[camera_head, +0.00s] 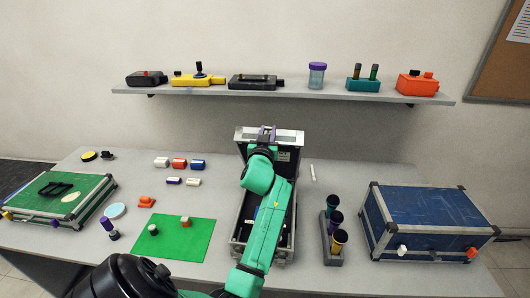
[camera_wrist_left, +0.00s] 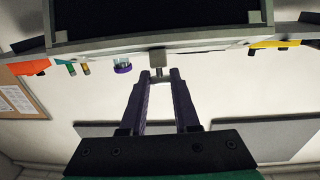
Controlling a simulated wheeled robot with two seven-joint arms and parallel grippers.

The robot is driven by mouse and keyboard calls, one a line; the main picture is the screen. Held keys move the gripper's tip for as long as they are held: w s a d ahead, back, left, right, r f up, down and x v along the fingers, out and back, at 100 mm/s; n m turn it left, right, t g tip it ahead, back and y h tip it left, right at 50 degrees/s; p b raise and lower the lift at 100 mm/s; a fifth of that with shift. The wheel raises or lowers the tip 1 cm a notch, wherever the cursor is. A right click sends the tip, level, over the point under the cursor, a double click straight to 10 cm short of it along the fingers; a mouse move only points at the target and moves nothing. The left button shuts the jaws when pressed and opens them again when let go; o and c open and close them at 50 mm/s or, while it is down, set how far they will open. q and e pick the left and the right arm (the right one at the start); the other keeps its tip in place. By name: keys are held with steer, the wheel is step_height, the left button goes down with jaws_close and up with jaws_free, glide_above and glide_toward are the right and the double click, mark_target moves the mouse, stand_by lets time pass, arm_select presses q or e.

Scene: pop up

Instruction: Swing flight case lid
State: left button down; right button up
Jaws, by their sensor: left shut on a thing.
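The small grey flight case (camera_head: 238,252) stands open in the middle of the table, its long box running toward me. Its lid (camera_head: 290,137) is raised at the far end, roughly upright; its exact angle is hard to tell. My left gripper (camera_head: 267,132) is at the lid's upper edge, with my green arm covering much of the box. In the left wrist view, its purple fingers (camera_wrist_left: 160,78) are shut on the small grey lid tab (camera_wrist_left: 157,57) at the lid's rim (camera_wrist_left: 210,39). My right gripper is not in view.
A blue case (camera_head: 425,205) stands to the right, with a holder of dark cylinders (camera_head: 332,250) beside the open case. A green case (camera_head: 60,190) and green mat (camera_head: 185,240) lie left. A loaded wall shelf (camera_head: 215,88) hangs behind the lid.

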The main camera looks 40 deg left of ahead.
arm_select(q)
steer(key=s+d+f+b, duration=0.1)
steer(key=s+d+f, duration=0.2)
steer(key=s, duration=0.2)
steer(key=shift+s+d+f+b, duration=0.2)
steer(key=shift+d+f+b, duration=0.1)
steer(key=shift+f+b, duration=0.05)
stand_by(0.3)
